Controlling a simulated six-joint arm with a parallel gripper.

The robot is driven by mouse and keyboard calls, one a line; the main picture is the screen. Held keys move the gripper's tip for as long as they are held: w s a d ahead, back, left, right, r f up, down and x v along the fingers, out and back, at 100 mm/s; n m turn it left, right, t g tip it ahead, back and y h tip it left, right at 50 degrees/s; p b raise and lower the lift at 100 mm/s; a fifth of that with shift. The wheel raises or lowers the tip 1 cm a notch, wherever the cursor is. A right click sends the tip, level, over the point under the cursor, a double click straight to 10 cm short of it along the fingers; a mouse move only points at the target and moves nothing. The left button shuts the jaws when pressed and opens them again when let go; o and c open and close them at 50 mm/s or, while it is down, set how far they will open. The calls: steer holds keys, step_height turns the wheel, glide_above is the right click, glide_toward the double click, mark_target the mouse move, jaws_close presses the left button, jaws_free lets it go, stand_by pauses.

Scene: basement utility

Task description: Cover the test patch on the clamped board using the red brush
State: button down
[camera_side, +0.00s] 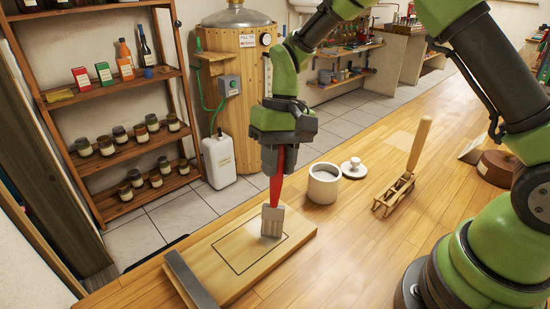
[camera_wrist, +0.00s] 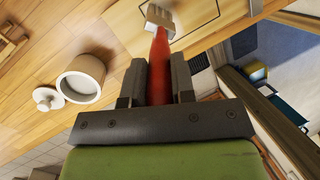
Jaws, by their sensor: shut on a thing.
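My gripper (camera_side: 286,140) is shut on the handle of the red brush (camera_side: 276,185), which hangs bristles down. In the wrist view my gripper (camera_wrist: 162,70) shows its two fingers on either side of the red brush (camera_wrist: 159,50). The brush head is over the far part of the outlined test patch (camera_side: 240,256); I cannot tell whether the bristles touch the wood. The patch looks bare inside its dark outline. The board (camera_side: 305,232) lies flat on the table with a grey metal clamp bar (camera_side: 190,279) along its left edge.
A white pot (camera_side: 323,186) stands open right of the board, its knobbed lid (camera_side: 354,168) beside it; the pot shows in the wrist view (camera_wrist: 81,79). A wooden rack (camera_side: 393,194) holds an upright wooden-handled tool (camera_side: 419,146). The table front (camera_side: 345,260) is clear.

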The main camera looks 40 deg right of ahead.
steer(key=shift+a, duration=0.1)
steer(key=shift+a, duration=0.5)
steer(key=shift+d, duration=1.2)
steer(key=shift+a, duration=1.2)
steer(key=shift+d, duration=1.2)
steer(key=shift+a, duration=1.2)
steer(key=shift+d, duration=0.6)
